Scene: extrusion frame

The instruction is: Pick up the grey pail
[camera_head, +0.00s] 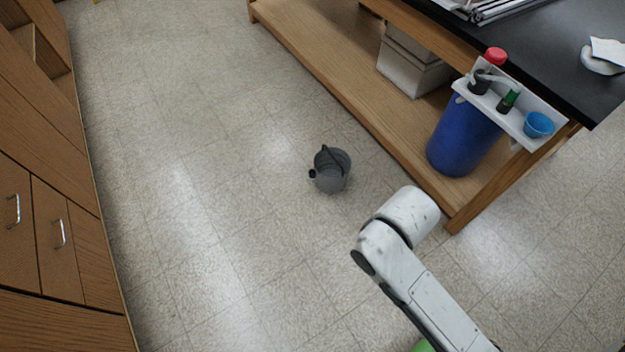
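The grey pail (331,177) stands upright on the tiled floor, near the middle of the head view. Its dark handle rises above the rim, and a small dark knob shows at its left side. My white arm reaches in from the lower right, and its visible upper end is right of and below the pail, apart from it in the picture. My gripper's fingers do not show, so I cannot see whether they are open or shut. Nothing covers the pail.
A wooden bench (330,80) with a black top (545,50) stands at the right. A blue bin (460,140) and white boxes (408,68) are on its lower shelf. Wooden cabinets (55,235) line the left. The floor (210,150) between is clear.

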